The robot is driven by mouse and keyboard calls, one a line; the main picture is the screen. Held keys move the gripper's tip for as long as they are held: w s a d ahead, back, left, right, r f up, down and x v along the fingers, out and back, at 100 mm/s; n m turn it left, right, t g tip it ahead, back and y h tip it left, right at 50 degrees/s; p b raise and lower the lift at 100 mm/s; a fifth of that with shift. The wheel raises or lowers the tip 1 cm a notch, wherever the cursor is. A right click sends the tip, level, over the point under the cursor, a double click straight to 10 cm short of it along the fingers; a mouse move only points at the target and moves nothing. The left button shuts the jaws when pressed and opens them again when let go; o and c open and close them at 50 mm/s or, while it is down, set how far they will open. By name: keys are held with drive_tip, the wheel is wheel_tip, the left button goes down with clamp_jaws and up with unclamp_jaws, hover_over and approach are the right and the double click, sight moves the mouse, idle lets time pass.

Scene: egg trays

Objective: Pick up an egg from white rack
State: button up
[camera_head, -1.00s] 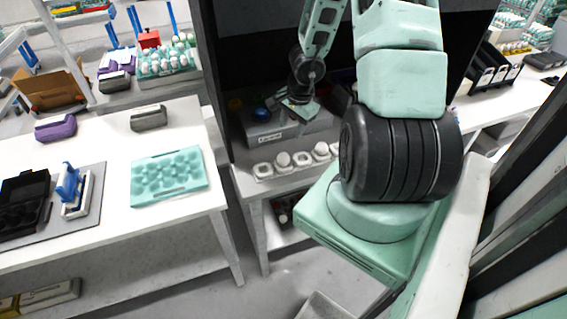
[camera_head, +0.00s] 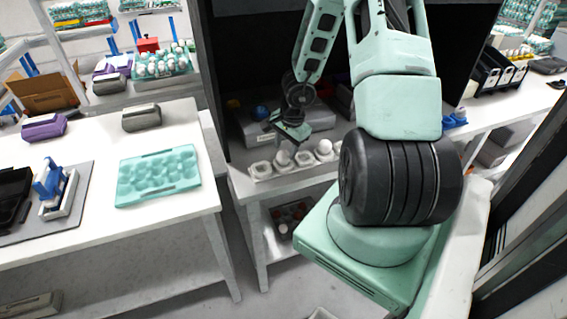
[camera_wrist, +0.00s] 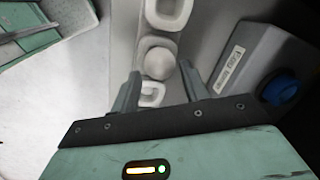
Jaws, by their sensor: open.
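The white rack (camera_head: 261,171) is a narrow row of cups at the front of the dark-framed station. White eggs (camera_head: 283,158) sit in some of its cups, including one further right (camera_head: 324,147). My gripper (camera_head: 290,133) is above the rack, tilted downward. In the wrist view my gripper (camera_wrist: 160,82) is open and empty. One egg (camera_wrist: 158,63) shows just beyond and between the fingertips, seated in its cup. An empty cup of the rack (camera_wrist: 152,101) shows between the fingers, and another empty one is at the top. The rack's far right end is hidden by my arm.
A grey box (camera_head: 248,128) with a label and a blue knob stands behind the rack; its knob (camera_wrist: 281,88) is close to the right finger in the wrist view. A teal egg tray (camera_head: 158,176) lies on the white table at left. Black posts frame the station.

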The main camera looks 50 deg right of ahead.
sight(284, 152)
drive_tip(key=f+b, duration=0.2)
drive_tip(key=f, duration=0.1)
drive_tip(key=shift+w+f, duration=0.25)
drive_tip(key=shift+w, duration=0.1)
drive_tip(key=shift+r, duration=0.1)
drive_tip(key=shift+c, duration=1.4)
drive_tip(key=shift+r, duration=0.15)
